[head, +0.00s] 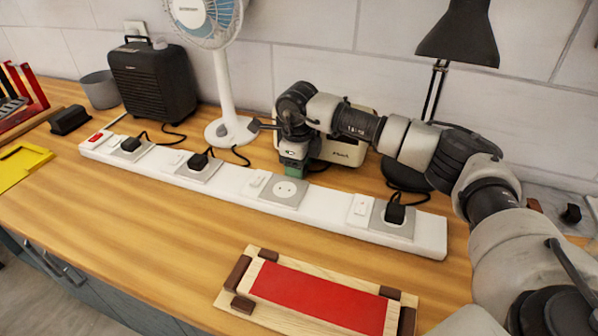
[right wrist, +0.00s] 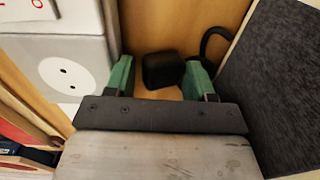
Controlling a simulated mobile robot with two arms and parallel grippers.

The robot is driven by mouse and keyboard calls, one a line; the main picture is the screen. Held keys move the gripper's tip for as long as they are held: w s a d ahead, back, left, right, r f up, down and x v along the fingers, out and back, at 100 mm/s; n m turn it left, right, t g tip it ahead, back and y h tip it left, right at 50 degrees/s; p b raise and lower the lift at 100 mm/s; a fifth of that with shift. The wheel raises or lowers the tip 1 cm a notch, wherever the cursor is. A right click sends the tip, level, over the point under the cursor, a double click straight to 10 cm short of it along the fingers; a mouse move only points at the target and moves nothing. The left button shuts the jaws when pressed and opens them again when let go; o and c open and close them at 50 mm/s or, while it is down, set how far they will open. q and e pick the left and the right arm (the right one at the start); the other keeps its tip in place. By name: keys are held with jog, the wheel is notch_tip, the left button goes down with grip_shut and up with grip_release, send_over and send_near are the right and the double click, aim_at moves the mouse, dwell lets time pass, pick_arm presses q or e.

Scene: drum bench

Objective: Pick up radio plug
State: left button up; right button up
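The radio plug (right wrist: 163,70) is a black block lying on the wooden bench, with a black cable (right wrist: 213,42) curving beside it. In the right wrist view it shows between the green fingertips of my right gripper (right wrist: 158,78), nearer the right finger. The fingers are apart; I cannot tell whether either touches it. In the head view my right gripper (head: 292,170) points down between the white power strip (head: 225,187) and the cream radio (head: 345,149), hiding the plug. One strip socket (head: 285,190) is empty. My left gripper is not in view.
Black plugs sit in other strip sockets, one at the right (head: 395,211). A white fan (head: 222,90), a black heater-like box (head: 152,82) and a black lamp (head: 459,35) stand behind. A red-topped wooden board (head: 318,296) lies in front. The bench's front left is clear.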

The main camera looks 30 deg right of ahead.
jog(key=shift+f, duration=0.15)
jog(key=c, duration=0.5)
jog(key=shift+r, duration=0.4)
jog(key=r, duration=0.3)
jog(key=shift+s+a+r+b, duration=0.15)
jog(key=shift+a+r+b, duration=0.1)
jog(key=shift+r+b, duration=0.15)
jog(key=s+a+r, duration=0.4)
jog(key=a, duration=0.1)
jog(key=s+a+r+b, duration=0.1)
jog(key=s+a+r, duration=0.1)
jog(key=s+a, duration=0.1)
jog(key=shift+s+a+r, duration=0.1)
jog(key=shift+a+r, duration=0.05)
jog(key=shift+r, duration=0.15)
